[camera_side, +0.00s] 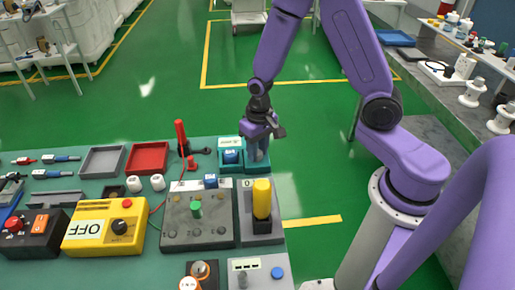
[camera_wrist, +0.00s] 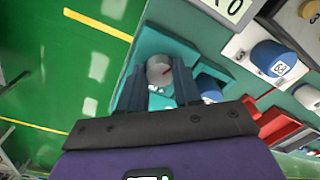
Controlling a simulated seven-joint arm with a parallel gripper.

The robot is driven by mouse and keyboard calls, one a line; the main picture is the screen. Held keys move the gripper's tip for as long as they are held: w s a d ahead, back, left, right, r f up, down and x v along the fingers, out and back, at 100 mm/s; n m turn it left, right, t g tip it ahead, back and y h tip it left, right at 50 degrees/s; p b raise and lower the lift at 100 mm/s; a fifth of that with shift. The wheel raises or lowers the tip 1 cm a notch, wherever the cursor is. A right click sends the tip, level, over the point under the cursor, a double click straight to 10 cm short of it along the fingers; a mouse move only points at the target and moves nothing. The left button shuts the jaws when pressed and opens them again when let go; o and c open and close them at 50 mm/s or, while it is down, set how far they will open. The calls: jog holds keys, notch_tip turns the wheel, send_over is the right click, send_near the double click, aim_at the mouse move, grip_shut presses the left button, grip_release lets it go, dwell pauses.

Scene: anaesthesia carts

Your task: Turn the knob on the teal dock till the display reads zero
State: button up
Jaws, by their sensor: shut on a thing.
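The teal dock (camera_side: 230,168) stands at the far right corner of the table; its teal body (camera_wrist: 165,38) also shows in the wrist view. Its display (camera_side: 229,141) is a small pale panel at the back, too small to read. My gripper (camera_side: 258,152) points down over the dock's right part. In the wrist view my gripper (camera_wrist: 160,78) is shut on the knob, one finger on each side. A blue block (camera_side: 231,157) sits on the dock left of my gripper.
A grey unit with a yellow cylinder (camera_side: 262,198) stands in front of the dock; its label reads 0 (camera_side: 247,184). A red lever (camera_side: 181,138) and a red tray (camera_side: 147,158) stand to the left. Open green floor (camera_side: 310,180) lies right of the table.

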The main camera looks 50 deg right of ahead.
aim_at(260, 151)
jog(key=shift+m, duration=1.3)
jog(key=o, duration=1.1)
jog(key=shift+c, duration=0.2)
jog(key=shift+r, duration=0.1)
notch_tip(260, 151, up, 17)
jog(key=shift+s+d+r, duration=0.15)
jog(key=shift+d, duration=0.2)
